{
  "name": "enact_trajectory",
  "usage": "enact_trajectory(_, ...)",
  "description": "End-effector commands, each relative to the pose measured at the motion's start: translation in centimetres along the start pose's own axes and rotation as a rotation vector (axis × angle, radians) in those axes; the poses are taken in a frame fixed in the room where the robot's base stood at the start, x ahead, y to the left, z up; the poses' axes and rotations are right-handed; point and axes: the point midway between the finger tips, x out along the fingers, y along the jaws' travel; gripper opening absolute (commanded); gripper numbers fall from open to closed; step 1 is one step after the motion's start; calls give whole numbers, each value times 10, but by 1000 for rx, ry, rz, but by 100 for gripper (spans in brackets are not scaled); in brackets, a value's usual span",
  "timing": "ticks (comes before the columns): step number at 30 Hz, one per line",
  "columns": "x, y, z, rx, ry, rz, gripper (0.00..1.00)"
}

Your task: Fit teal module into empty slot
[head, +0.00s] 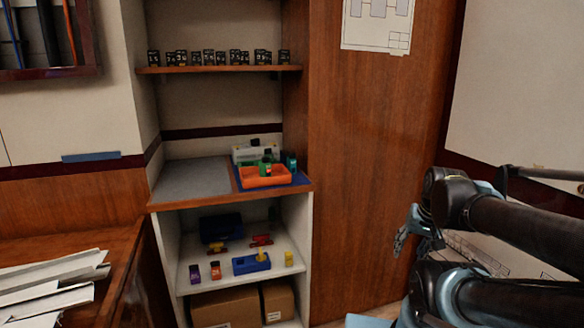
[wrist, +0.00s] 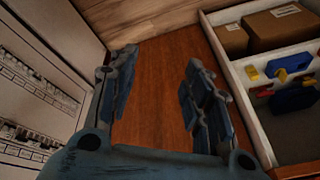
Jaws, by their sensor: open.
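A small teal module (head: 291,161) stands at the right end of the counter, beside an orange tray (head: 266,181). A green piece (head: 267,165) is in the tray. A pale grey rack (head: 243,153) stands behind the tray with a dark piece at its front; its slots are too small to tell, and the tray hides part of it. My gripper (head: 409,233) is well to the right of the counter and lower, apart from all of these. In the wrist view my gripper (wrist: 160,88) is open and empty, with brown wood behind its fingers.
A lower shelf holds a blue tray (head: 251,265), a dark blue box (head: 221,228) and several small coloured pieces. Black modules (head: 220,57) line the upper shelf. A grey mat (head: 190,180) on the counter's left is bare. A breaker panel (wrist: 35,85) is left in the wrist view.

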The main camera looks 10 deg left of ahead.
Motion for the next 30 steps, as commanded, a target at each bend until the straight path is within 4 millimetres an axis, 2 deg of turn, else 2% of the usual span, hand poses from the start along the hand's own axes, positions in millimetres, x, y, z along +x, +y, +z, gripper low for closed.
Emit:
enact_trajectory(6, -5, -105, -68, 200, 183, -338, 45)
enact_trajectory(12, -34, -199, -113, 476, 236, -695, 45)
enact_trajectory(15, -53, -238, -128, 636, 215, -869, 45)
enact_trajectory(21, -88, -297, -151, 998, 92, -1179, 45)
enact_trajectory(26, -104, -325, -162, 1321, -71, -1371, 45)
enact_trajectory(30, -104, -341, -162, 1615, -231, -1474, 45)
